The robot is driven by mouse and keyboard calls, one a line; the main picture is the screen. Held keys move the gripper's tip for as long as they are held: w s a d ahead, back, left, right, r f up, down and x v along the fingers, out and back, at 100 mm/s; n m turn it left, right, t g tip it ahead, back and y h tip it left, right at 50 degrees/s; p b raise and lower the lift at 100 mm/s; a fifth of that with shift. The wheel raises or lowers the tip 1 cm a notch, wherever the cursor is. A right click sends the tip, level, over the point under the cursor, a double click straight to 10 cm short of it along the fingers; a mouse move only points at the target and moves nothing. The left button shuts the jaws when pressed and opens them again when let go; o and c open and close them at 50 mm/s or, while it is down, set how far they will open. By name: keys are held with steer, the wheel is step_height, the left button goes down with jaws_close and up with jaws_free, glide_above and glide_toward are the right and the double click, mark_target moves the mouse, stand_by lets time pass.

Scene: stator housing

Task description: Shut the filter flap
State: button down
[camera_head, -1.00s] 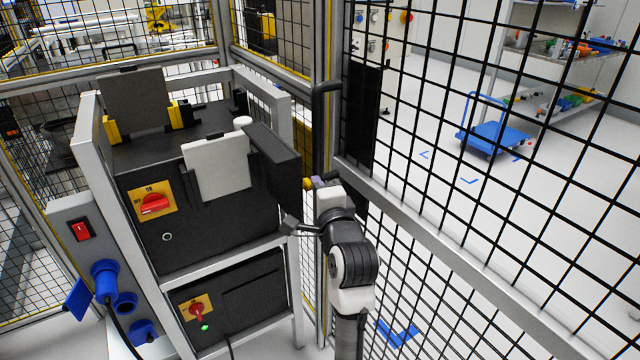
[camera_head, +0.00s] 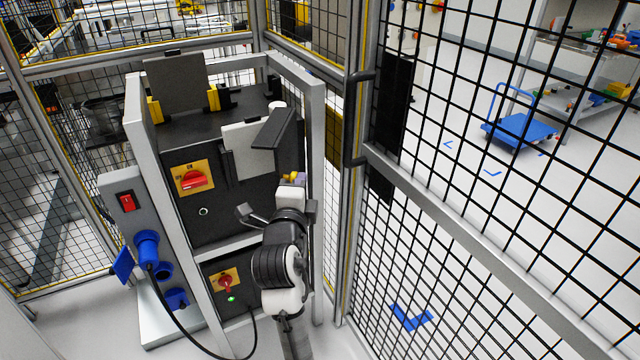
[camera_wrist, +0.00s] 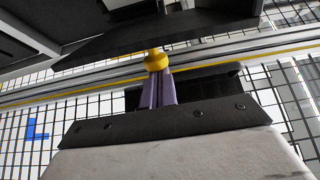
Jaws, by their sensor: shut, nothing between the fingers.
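The dark flap (camera_head: 273,128) is beside the white panel on the upper front of the black machine. In the wrist view a dark plate (camera_wrist: 160,32), apparently the flap, spans the top. A yellow knob (camera_wrist: 156,60) sits at its lower edge and also shows in the head view (camera_head: 289,178). My gripper (camera_wrist: 158,78) has its purple fingers together, tips at the knob, seemingly touching it. Nothing is between the fingers. In the head view my gripper (camera_head: 297,179) is in front of the machine's right side.
The machine frame's right post (camera_head: 318,200) and the mesh fence (camera_head: 460,220) stand close to the right of my arm. The white panel (camera_head: 247,150), red rotary switch (camera_head: 194,180) and blue plug (camera_head: 147,246) are to the left.

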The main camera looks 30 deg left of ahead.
steer(key=s+a+m+t+h+b, duration=0.1)
steer(key=s+a+m+h+b, duration=0.2)
steer(key=a+m+h+b, duration=0.3)
steer(key=a+h+b, duration=0.4)
steer(key=a+b, duration=0.3)
steer(key=a, duration=0.1)
steer(key=shift+a+m+h+b, duration=0.3)
steer(key=shift+m, duration=0.1)
steer(key=b+v, duration=0.2)
steer(key=v, duration=1.1)
steer(key=shift+s+b, duration=0.3)
steer(key=shift+s, duration=0.1)
